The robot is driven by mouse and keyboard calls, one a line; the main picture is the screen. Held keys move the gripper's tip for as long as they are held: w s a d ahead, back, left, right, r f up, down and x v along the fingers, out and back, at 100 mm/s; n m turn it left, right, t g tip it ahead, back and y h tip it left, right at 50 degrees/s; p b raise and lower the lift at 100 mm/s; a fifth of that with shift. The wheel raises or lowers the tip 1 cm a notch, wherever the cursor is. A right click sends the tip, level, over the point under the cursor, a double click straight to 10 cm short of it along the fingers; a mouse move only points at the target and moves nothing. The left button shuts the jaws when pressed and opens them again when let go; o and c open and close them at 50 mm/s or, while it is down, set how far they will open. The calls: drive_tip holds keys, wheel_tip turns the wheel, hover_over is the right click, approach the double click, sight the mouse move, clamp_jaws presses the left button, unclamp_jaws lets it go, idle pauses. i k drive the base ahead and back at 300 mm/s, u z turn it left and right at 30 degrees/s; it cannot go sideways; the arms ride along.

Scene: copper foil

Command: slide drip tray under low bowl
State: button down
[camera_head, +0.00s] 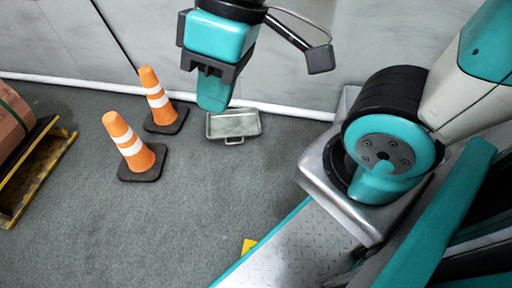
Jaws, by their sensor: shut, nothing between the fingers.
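A shallow grey-green drip tray (240,123) with a small handle on its near side lies flat on the floor close to the wall. My gripper (213,104) points down at the upper middle of the picture. Its teal fingers are shut with nothing between them. In the picture the fingertips overlap the tray's far left corner; I cannot tell their height above it. I do not see a low bowl in this view.
Two orange and white cones (129,147) (157,98) stand left of the tray. A copper-coloured roll (12,118) rests on a yellow-edged stand (42,170) at the far left. A grey wall (110,45) with a white skirting runs behind. The floor (180,220) in front is clear.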

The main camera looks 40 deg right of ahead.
sight(234, 124)
drive_tip(key=u, duration=1.7)
drive_tip(key=i, duration=0.6)
drive_tip(key=z, duration=2.85)
